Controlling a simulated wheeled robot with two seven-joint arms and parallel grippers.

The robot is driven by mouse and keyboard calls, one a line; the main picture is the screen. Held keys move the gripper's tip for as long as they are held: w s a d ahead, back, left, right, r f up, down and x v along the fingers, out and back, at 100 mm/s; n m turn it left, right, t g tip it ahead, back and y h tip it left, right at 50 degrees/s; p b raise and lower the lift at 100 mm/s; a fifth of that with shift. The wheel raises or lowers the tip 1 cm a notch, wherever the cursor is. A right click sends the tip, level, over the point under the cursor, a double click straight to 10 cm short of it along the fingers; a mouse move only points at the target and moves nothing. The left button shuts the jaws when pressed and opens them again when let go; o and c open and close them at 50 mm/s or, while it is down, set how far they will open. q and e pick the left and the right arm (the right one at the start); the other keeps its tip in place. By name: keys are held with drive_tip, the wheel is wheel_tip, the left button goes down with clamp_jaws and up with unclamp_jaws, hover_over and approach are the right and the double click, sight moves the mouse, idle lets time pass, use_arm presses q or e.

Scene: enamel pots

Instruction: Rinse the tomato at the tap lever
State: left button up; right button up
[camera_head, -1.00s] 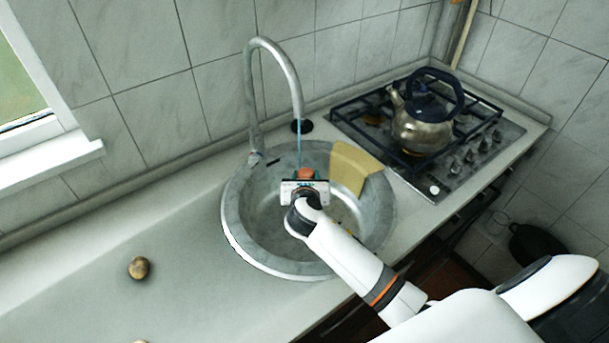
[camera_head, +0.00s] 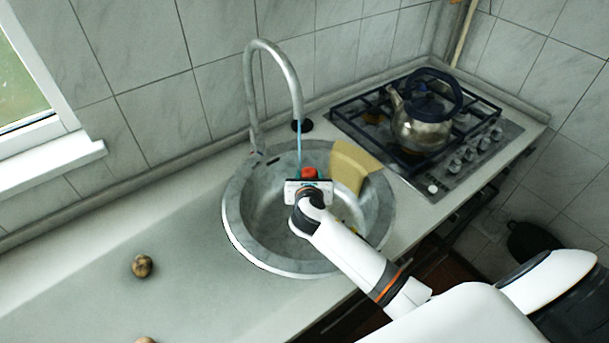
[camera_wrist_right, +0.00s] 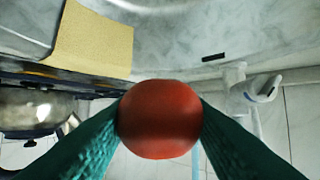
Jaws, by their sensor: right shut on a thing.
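The red tomato (camera_head: 309,172) is above the sink basin, mostly hidden behind my right gripper in the head view. In the right wrist view the tomato (camera_wrist_right: 160,118) sits between two green fingers. My right gripper (camera_head: 309,179) is shut on it. The grey tap (camera_head: 289,72) arches over the basin, and a thin blue stream of water (camera_head: 299,143) falls from its spout beside or onto the tomato; I cannot tell whether they touch. The tap's lever (camera_head: 258,150) is low at its base, small in the head view. My left gripper is not in view.
A yellow cloth or board (camera_head: 350,166) lies over the right rim of the round sink (camera_head: 236,222). A kettle (camera_head: 421,125) stands on the hob (camera_head: 345,122) at the right. A brown round object (camera_head: 142,266) lies on the left counter, which is otherwise mostly clear.

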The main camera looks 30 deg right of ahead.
drive_tip(key=s+a+p, duration=0.1)
drive_tip(key=s+p, duration=0.3)
drive_tip(key=s, duration=0.3)
drive_tip(key=shift+s+a, duration=0.25)
drive_tip(key=shift+s, duration=0.1)
drive_tip(key=shift+r, duration=0.15)
idle(1.1)
drive_tip(key=s+r+p, duration=0.4)
drive_tip(key=s+p, duration=0.1)
drive_tip(key=p, duration=0.1)
drive_tip(key=shift+a, duration=0.45)
drive_tip(key=shift+w+f, duration=0.1)
